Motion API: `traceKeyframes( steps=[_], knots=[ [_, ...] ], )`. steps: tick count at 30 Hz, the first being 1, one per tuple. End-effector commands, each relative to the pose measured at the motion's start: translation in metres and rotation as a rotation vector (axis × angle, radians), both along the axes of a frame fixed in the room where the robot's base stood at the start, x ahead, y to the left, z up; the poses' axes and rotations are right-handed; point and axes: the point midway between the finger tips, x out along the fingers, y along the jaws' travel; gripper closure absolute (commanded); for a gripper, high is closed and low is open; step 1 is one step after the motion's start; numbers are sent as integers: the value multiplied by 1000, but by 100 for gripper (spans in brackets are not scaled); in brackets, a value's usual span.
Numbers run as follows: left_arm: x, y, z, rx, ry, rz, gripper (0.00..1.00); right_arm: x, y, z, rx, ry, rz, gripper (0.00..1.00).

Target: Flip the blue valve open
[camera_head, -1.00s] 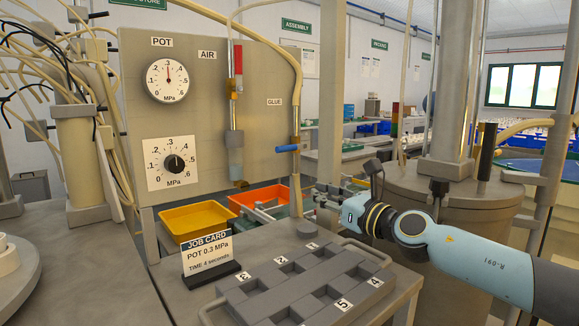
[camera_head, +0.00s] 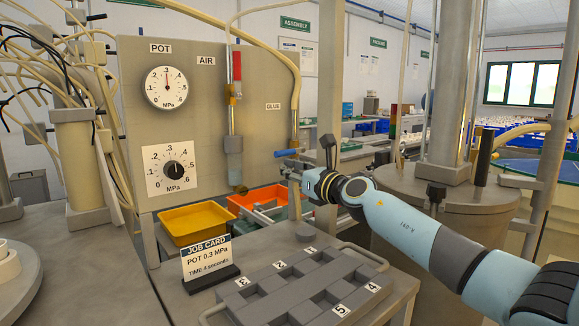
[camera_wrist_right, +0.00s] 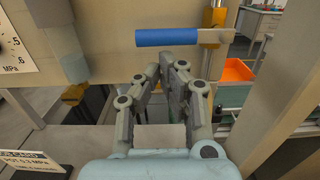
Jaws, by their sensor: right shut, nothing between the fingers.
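The blue valve handle (camera_head: 286,153) sits on the vertical glue line at the right end of the grey panel. It points left, crosswise to the pipe. In the right wrist view the blue handle (camera_wrist_right: 167,37) lies level across the top, with the brass-coloured valve line at its right end. My right gripper (camera_head: 290,169) is shut and empty, just below the handle in the head view. In the wrist view its fingertips (camera_wrist_right: 166,62) point up toward the handle. I cannot tell whether they touch it. My left gripper is out of view.
The panel holds a POT gauge (camera_head: 167,88), a dial knob (camera_head: 173,170) and a red-handled AIR line (camera_head: 237,66). Below are a yellow bin (camera_head: 197,222) and an orange bin (camera_head: 240,202). A job card (camera_head: 208,262) and a numbered tray (camera_head: 245,310) stand on the bench.

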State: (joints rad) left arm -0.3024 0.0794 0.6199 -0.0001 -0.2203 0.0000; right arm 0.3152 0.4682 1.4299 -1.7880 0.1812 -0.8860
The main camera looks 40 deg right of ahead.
Motion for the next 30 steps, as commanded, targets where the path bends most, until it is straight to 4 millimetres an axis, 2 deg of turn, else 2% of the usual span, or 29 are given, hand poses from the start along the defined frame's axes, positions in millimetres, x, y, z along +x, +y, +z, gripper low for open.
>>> traceKeyframes(
  steps=[10,30],
  knots=[
    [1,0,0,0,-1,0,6,0,0,0,6,0,0,100],
    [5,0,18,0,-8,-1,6,-1,4,8,121,10,1,100]
  ],
)
